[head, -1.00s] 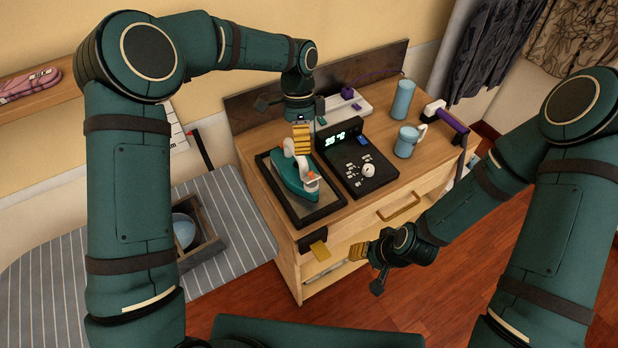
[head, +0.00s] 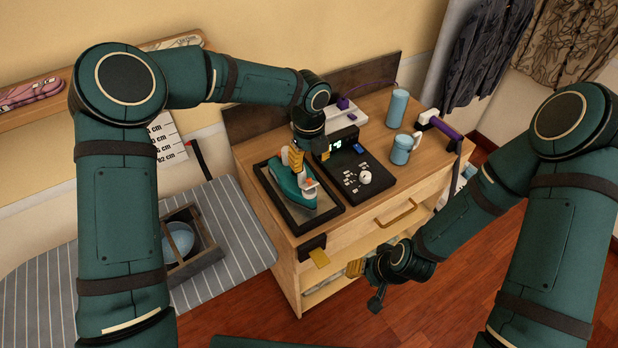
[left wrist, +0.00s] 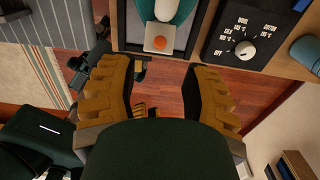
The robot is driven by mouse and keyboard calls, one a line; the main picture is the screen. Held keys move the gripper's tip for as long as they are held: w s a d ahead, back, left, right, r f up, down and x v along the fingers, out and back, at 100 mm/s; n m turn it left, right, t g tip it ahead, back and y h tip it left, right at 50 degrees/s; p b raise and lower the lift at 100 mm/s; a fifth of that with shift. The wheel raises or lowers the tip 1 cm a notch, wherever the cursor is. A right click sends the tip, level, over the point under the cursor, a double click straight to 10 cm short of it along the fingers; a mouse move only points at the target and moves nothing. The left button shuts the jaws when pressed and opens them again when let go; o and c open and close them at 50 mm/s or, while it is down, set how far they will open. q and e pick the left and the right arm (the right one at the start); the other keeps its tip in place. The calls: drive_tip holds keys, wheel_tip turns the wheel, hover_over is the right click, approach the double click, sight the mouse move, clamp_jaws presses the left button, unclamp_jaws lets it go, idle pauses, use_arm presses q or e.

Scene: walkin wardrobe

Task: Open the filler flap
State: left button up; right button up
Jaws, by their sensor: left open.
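The teal iron (head: 294,189) lies on a dark-framed tray (head: 325,212) on the wooden cabinet. A pale piece with an orange top (head: 309,187) sits at its near end; in the left wrist view a white square with an orange disc (left wrist: 160,38) shows there. I cannot tell whether the filler flap is shut. My left gripper (head: 308,157) is open and empty above the iron, hiding part of its handle; its spread fingers also show in the left wrist view (left wrist: 162,82). My right gripper (head: 356,268) hangs apart, in front of the cabinet.
Right of the iron is a black control panel with a white knob (head: 365,177). A striped ironing board (head: 232,225) is at the left.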

sight(309, 179)
use_arm(q)
wheel_tip(309, 179, down, 7)
drive_tip(key=shift+f, duration=0.15)
drive_tip(key=shift+o, duration=0.2)
